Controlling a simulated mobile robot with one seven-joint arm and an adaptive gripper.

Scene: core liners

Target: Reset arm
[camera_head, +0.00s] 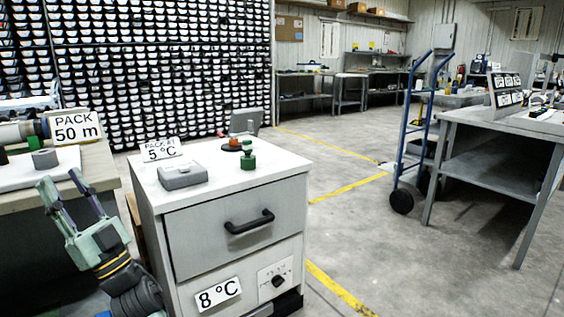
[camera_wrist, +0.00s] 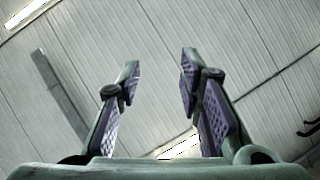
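My gripper (camera_head: 66,192) is at the lower left of the head view, pointing up, with its two fingers spread apart. It is beside the left side of the white drawer cabinet (camera_head: 240,225) and in front of the bench on the left. In the wrist view my gripper (camera_wrist: 160,80) is open with nothing between its fingers. Behind the fingers that view shows a pale panelled surface, likely the ceiling or a wall.
On the cabinet top are a grey box (camera_head: 183,176), a green object (camera_head: 248,158) and a "PACK AT 5 °C" sign (camera_head: 161,149). The left bench (camera_head: 60,195) carries a "PACK 50 m" sign (camera_head: 77,127). A blue hand truck (camera_head: 409,150) stands right; the middle floor is clear.

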